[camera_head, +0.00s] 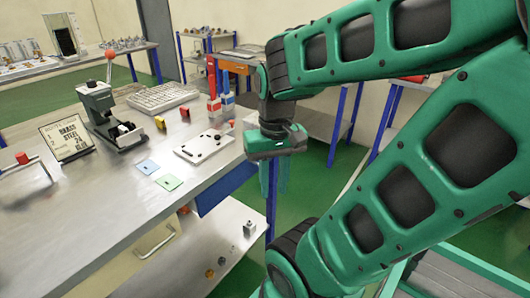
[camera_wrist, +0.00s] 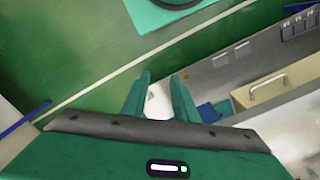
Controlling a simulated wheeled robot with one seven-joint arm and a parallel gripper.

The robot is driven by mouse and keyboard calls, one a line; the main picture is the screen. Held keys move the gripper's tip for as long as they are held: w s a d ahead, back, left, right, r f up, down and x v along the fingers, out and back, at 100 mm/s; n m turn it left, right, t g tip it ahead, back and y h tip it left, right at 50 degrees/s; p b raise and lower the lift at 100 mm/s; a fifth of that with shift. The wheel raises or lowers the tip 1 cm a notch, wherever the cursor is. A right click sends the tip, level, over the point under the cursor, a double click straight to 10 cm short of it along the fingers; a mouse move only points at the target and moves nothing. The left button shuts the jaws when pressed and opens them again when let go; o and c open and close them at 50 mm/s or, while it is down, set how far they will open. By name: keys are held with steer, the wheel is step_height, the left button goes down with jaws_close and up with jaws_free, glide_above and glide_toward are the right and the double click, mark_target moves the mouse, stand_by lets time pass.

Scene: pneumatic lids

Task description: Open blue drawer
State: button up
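The blue drawer (camera_head: 226,186) shows in the head view as a blue front under the right end of the metal workbench (camera_head: 60,215). A small blue patch, likely the same drawer (camera_wrist: 208,112), shows in the wrist view just right of my fingers. I cannot make out its handle, and it looks shut. My gripper (camera_head: 274,186) points down to the right of the bench end, apart from the drawer. In the wrist view my gripper (camera_wrist: 161,76) has its two teal fingers spread, with nothing between them.
A beige drawer front (camera_head: 130,262) with a metal handle (camera_head: 155,241) is left of the blue drawer. On the bench are a lever press (camera_head: 103,108), a sign (camera_head: 68,138), a white plate (camera_head: 204,147) and coloured cards.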

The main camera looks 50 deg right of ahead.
steer(key=w+d+m+t, duration=0.2)
steer(key=w+d+m, duration=0.9)
steer(key=w+d, duration=0.8)
steer(key=f, duration=0.3)
steer(key=d+f, duration=0.1)
steer(key=f, duration=0.3)
steer(key=d+f, duration=0.1)
steer(key=f, duration=0.2)
steer(key=shift+f, duration=0.15)
jaws_close()
steer(key=shift+w+a+n, duration=0.1)
steer(key=shift+a+n, duration=0.05)
steer(key=shift+n, duration=0.15)
